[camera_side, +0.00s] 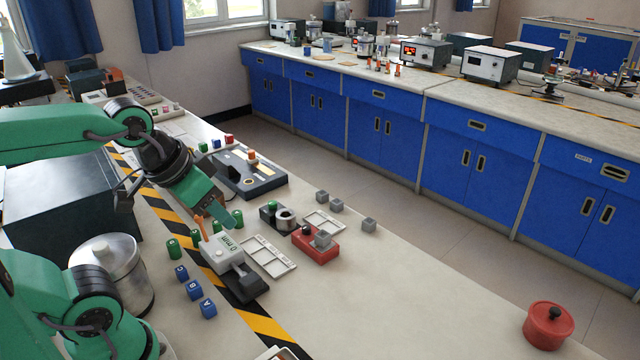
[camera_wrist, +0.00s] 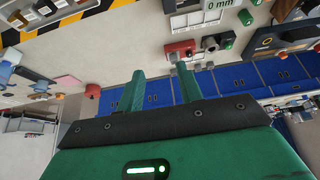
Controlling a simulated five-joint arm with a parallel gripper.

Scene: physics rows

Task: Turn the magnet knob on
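No part is labelled as the magnet knob, so I cannot tell for sure which one it is. A small dark unit (camera_side: 268,216) carries a silver round part (camera_side: 286,218) and a green part. In the wrist view the silver part (camera_wrist: 210,43) shows beyond my fingers. A red block (camera_side: 318,254) with a black knob (camera_side: 306,229) stands beside it; the red block also shows in the wrist view (camera_wrist: 178,50). My gripper (camera_side: 226,217) hangs above the bench, near the grey-white unit marked 0 mm (camera_side: 222,250). In the wrist view its fingers (camera_wrist: 160,78) are apart with nothing between them.
White trays (camera_side: 268,256) and grey cubes (camera_side: 369,225) lie near. A red lidded pot (camera_side: 548,325) stands far right.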

